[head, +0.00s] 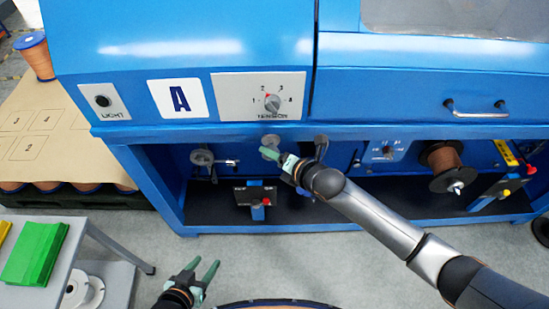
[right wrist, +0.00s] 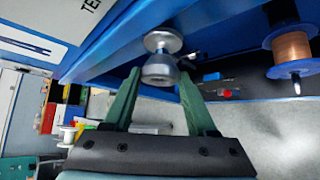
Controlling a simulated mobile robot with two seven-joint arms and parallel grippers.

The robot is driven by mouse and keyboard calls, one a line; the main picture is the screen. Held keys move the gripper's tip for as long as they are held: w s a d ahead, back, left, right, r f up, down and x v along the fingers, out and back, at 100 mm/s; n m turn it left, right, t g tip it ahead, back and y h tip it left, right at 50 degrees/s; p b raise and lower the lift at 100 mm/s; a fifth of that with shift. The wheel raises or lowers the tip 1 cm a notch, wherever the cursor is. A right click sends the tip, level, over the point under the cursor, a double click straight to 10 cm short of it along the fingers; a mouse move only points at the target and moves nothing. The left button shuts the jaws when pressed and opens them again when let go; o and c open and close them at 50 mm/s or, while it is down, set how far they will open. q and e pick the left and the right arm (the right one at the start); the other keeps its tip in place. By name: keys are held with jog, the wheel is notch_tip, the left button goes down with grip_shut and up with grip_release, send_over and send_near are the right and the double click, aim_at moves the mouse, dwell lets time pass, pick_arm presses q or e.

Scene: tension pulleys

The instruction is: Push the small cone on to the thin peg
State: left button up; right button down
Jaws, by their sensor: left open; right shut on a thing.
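A silver, round flared piece, which I take to be the small cone (right wrist: 159,72), sits between the green fingertips of my right gripper (right wrist: 159,76). In the right wrist view a silver disc (right wrist: 163,38) lies right behind it, on the blue machine front. I cannot make out the thin peg; it may be hidden behind these. In the head view my right gripper (head: 274,158) is at the machine's lower front, by a round grey piece (head: 270,141). My left gripper (head: 205,271) is low in front of the machine, fingers apart and empty.
The blue machine's overhanging ledge (head: 225,127) is just above my right gripper. A grey wheel (head: 202,157) is to the left, a dark knob (head: 321,140) close right, a copper wire spool (head: 444,160) farther right.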

jog(key=shift+w+b, duration=0.4)
jog(key=shift+w, duration=0.65)
dwell(0.5)
jog(key=shift+c, duration=0.6)
grip_release()
jog(key=p+v, duration=0.1)
jog(key=v, duration=1.1)
jog(key=shift+s, duration=0.2)
jog(key=shift+d, duration=0.15)
